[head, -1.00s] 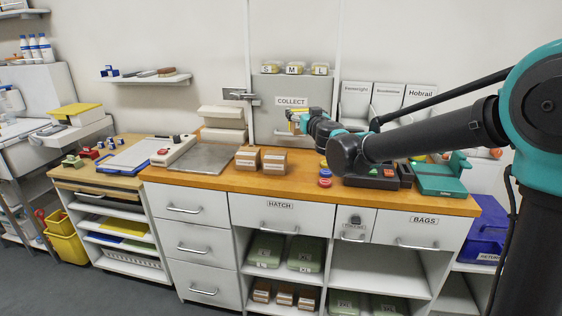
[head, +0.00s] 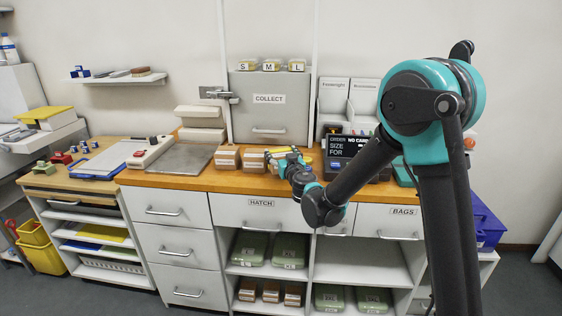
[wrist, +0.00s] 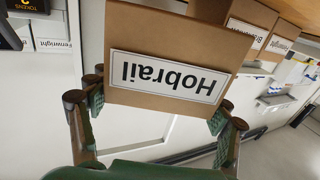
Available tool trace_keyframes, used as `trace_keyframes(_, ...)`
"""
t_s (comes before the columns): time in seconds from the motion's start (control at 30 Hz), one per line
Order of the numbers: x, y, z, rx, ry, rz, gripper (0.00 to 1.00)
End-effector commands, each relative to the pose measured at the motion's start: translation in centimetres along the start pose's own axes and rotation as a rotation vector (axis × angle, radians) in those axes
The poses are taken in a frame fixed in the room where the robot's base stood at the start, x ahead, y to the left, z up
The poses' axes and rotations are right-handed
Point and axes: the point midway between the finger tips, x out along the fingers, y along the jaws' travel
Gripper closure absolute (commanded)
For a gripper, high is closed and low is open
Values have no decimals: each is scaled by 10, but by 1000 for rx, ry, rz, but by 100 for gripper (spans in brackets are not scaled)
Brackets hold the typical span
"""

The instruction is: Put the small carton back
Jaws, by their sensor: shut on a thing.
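A brown carton (wrist: 165,100) with a white label reading "Hobrail" fills the middle of the wrist view, upside down in the picture. My gripper (wrist: 157,115) is shut on it, one finger at each side. In the head view my gripper (head: 280,156) is low over the wooden counter, just right of two brown cartons, (head: 227,157) and (head: 254,158). The held carton is largely hidden by my gripper there. I cannot tell whether its base touches the counter.
The grey COLLECT hatch (head: 268,106) stands behind the counter. A dark order display (head: 350,152) is close to the right of my gripper. A metal plate (head: 184,159) lies left of the cartons. Shelves below hold green packs (head: 291,250) and more cartons (head: 271,291).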

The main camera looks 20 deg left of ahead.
Motion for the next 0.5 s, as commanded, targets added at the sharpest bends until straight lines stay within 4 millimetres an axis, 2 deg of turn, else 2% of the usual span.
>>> trace_keyframes(0.23,0,0,30,0,0,0,65)
trace_keyframes(0.5,0,0,33,0,0,0,65)
